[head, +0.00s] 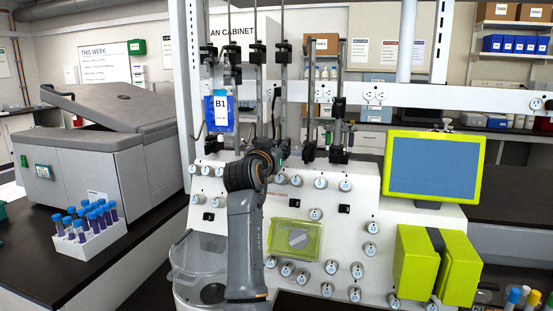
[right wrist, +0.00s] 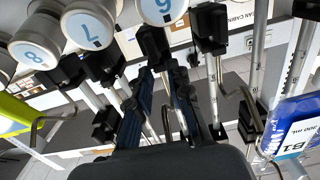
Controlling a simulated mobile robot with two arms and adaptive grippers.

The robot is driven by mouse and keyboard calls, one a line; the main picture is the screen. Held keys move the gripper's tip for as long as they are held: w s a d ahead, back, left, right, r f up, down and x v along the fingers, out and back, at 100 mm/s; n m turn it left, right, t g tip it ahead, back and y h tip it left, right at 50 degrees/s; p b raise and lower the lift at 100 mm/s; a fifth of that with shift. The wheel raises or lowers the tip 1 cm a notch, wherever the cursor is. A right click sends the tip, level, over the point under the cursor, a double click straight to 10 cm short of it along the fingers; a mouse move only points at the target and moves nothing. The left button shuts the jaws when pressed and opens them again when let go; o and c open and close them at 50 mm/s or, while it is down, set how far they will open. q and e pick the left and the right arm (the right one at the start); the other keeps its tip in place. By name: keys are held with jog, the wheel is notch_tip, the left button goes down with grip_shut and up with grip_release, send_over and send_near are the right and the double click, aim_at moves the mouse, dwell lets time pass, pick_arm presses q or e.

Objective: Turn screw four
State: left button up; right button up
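The cell processor (head: 335,225) has a white front with several numbered round white knobs and upright metal poles carrying black screw clamps. I cannot read a number four on any clamp or knob. My right gripper (head: 276,143) is raised before the poles, largely hidden by its own wrist in the head view. In the right wrist view its two dark fingers (right wrist: 161,76) are apart, with a black clamp (right wrist: 154,44) just beyond the tips. I cannot tell whether they touch it. Knobs marked 8 (right wrist: 34,54), 7 (right wrist: 92,28) and 6 (right wrist: 164,8) are nearby. My left gripper is out of view.
A blue-labelled B1 bag (head: 220,113) hangs left of my right wrist. A yellow-framed screen (head: 434,165) and a yellow-green unit (head: 416,264) are at right. A rack of blue-capped tubes (head: 97,245) stands at left by a large grey machine (head: 97,150).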

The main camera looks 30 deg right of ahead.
aim_at(277, 131)
notch_tip(277, 131, up, 7)
jog(key=shift+f, duration=0.1)
jog(key=shift+f, duration=0.15)
dwell(0.6)
